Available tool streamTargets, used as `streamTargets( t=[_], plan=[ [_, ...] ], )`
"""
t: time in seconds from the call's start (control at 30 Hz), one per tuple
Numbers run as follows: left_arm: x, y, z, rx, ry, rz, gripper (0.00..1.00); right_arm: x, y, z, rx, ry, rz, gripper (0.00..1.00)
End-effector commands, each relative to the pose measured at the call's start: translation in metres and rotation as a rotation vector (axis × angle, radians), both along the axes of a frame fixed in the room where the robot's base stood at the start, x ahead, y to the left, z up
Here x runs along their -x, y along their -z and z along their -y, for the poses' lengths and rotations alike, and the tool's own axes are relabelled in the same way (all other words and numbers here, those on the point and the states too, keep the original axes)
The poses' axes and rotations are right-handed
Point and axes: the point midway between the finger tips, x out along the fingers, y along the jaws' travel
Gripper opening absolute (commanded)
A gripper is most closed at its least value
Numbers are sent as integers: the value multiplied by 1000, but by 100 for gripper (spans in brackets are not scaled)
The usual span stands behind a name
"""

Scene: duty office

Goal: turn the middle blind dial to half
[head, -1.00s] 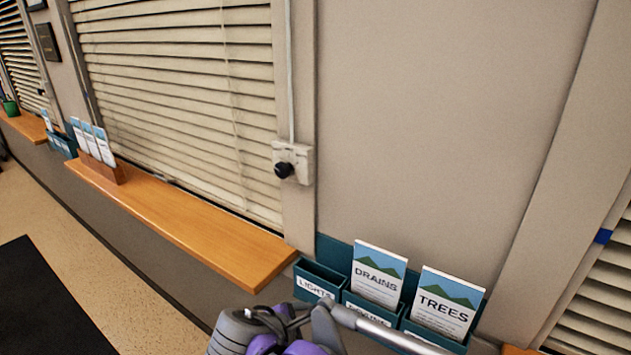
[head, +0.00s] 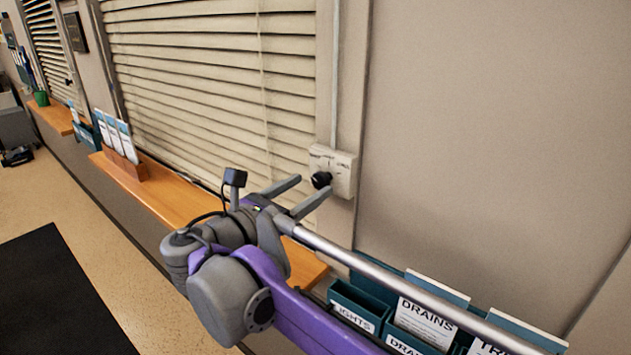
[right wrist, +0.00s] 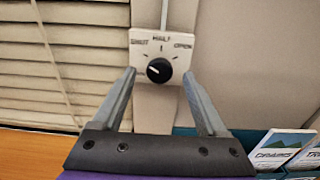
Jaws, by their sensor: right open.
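The middle blind dial is a black round knob (head: 321,180) on a cream wall plate (head: 344,172), right of the large blind. In the right wrist view the knob (right wrist: 158,70) sits below the marks SHUT, HALF and OPEN on the plate (right wrist: 175,40). Its pale pointer line leans left, toward the SHUT side. My right gripper (head: 313,185) is open and faces the dial. In the right wrist view its fingers (right wrist: 159,74) stand either side of the knob, with gaps; contact is not visible. My left gripper is not in view.
A wooden sill (head: 165,195) runs under the slatted blind (head: 215,80), with a leaflet stand (head: 125,165) on it. Teal leaflet holders (head: 357,305) hang on the wall below right of the dial. The wall right of the dial is bare.

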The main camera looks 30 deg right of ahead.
Motion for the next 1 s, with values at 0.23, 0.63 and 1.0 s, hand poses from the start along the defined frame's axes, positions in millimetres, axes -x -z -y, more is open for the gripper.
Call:
streamTargets(
  t=[0.23,0.63,1.0],
  plan=[
    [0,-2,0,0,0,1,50,-10,0,26,-1,1,1,75],
    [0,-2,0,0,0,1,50,-12,0,28,-1,-1,1,63],
    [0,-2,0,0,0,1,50,-12,0,28,-1,-1,1,0]
  ],
)
